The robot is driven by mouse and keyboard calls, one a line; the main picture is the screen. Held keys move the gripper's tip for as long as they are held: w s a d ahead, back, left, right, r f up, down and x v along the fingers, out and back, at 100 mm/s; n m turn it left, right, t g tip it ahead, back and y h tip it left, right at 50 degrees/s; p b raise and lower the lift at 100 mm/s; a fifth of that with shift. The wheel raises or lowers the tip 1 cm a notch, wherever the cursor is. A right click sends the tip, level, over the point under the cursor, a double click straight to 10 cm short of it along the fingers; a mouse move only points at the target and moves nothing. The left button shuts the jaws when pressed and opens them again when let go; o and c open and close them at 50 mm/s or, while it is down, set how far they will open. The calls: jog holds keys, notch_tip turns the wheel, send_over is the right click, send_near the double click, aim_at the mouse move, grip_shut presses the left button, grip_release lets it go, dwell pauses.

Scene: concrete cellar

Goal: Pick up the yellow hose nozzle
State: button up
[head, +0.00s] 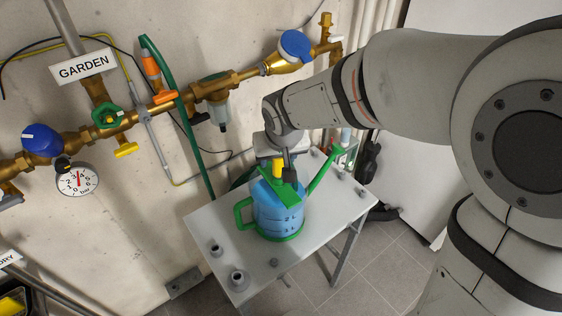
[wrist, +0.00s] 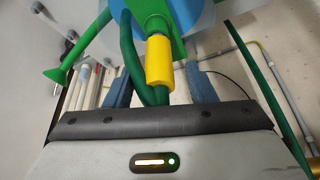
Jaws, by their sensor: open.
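The yellow hose nozzle (head: 278,168) shows as a short yellow cylinder at the top of the watering can (head: 278,209), partly hidden by my gripper in the head view. In the wrist view the nozzle (wrist: 159,62) is near the centre, against a green part. My gripper (head: 285,172) is over the can. In the wrist view my gripper (wrist: 160,90) is open, with one blue-grey finger on each side of the nozzle and visible gaps between. Whether the nozzle is within finger depth I cannot tell.
The blue can with green handle and spout stands on a grey table (head: 215,225). Several small metal fittings (head: 239,279) lie on it. Brass pipework with a gauge (head: 77,179) and a green hose (head: 190,130) run along the wall behind.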

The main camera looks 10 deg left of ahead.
jog(key=shift+c, duration=0.4)
grip_shut()
